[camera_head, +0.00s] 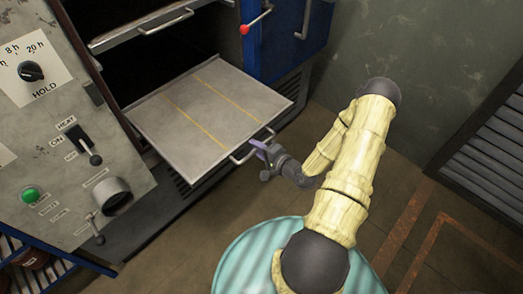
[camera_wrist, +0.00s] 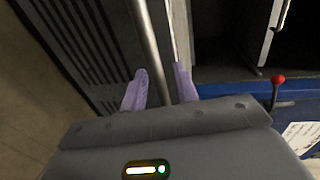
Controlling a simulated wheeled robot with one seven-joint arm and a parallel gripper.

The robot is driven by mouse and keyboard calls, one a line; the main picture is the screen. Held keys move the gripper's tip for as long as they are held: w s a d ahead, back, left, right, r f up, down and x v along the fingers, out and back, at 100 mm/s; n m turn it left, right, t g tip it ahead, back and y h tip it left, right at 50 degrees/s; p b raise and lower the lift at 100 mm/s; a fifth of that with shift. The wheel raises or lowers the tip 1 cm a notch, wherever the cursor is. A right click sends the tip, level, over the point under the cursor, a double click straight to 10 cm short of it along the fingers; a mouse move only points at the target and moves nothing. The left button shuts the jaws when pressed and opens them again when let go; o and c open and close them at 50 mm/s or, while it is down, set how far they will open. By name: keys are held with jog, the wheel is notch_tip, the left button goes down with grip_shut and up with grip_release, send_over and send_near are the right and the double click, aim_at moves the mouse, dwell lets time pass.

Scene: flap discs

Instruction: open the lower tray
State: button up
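The lower tray (camera_head: 190,120) is a flat grey plate with two yellow lines, and it sticks well out of the dark oven opening in the head view. Its bar handle (camera_head: 238,158) runs along the front edge. My gripper (camera_head: 263,147) is at the right part of this handle. In the wrist view, the two purple fingers of my gripper (camera_wrist: 160,88) stand apart on either side of the metal handle bar (camera_wrist: 152,45). A small gap shows between the bar and the right finger. Whether the left finger touches the bar is unclear.
An upper tray with a handle (camera_head: 166,22) sits above. A blue door with a red-knobbed lever (camera_head: 245,29) is at the right of the opening. A control panel (camera_head: 60,130) stands at the left. Floor (camera_head: 400,200) shows clear at the right.

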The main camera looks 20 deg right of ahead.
jog(key=b+v, duration=0.1)
jog(key=v, duration=1.6)
jog(key=shift+s, duration=0.25)
jog(key=shift+w, duration=0.1)
jog(key=w+a+r+n+g+h+p, duration=0.1)
jog(key=w+r+n+g+h+p, duration=0.55)
jog(key=r+n+g, duration=0.45)
jog(key=s+a+r+n+p, duration=0.2)
jog(key=s+a+r, duration=0.3)
jog(key=a+r, duration=0.8)
notch_tip(320, 180, up, 2)
jog(key=shift+s+a+r+g+p, duration=0.1)
jog(key=shift+s+a+g+p, duration=0.2)
jog(key=shift+p, duration=0.45)
